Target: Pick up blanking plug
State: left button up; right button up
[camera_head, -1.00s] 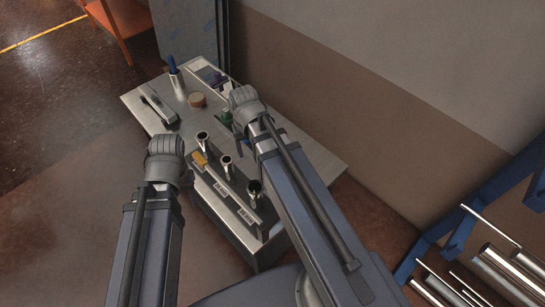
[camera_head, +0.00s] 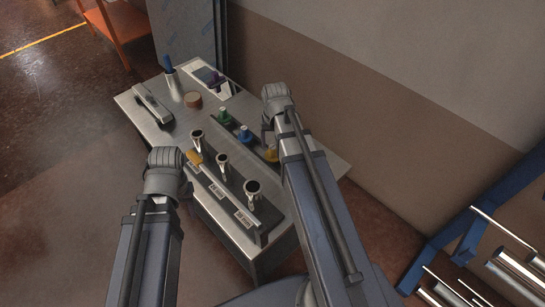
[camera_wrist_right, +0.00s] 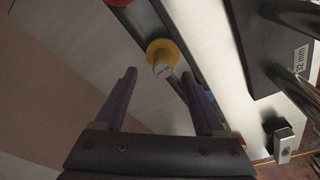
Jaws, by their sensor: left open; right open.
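Coloured blanking plugs stand in a row on a dark strip: a green plug (camera_head: 225,117), a blue plug (camera_head: 245,133) and a yellow plug (camera_head: 272,153) partly hidden by my right arm. The right wrist view shows a yellow plug (camera_wrist_right: 163,57) with a pale top, just ahead of my open, empty right gripper (camera_wrist_right: 161,92). It lies roughly in line with the gap between the fingers, not touching them. A red plug (camera_wrist_right: 118,3) is cut off at the top edge. My left gripper (camera_head: 182,190) is over the table's near left side; its fingers are mostly hidden.
Three upright metal tubes (camera_head: 223,163) stand in a labelled rack at the table's front, beside a small yellow item (camera_head: 194,157). A blue-handled holder (camera_head: 169,64), brown disc (camera_head: 193,99) and tray (camera_head: 226,88) are further back. A wall borders the right.

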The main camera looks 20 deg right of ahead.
aim_at(272, 147)
jog(key=shift+w+f+b, duration=0.2)
jog(key=shift+f+b, duration=0.65)
jog(key=shift+f, duration=0.1)
jog(key=shift+w+f+b, duration=0.15)
jog(key=shift+f+b, duration=0.7)
jog(key=shift+f, duration=0.05)
jog(key=shift+w+f+b, duration=0.2)
jog(key=shift+f+b, duration=0.65)
jog(key=shift+f, duration=0.1)
jog(key=shift+r, duration=0.1)
grip_shut()
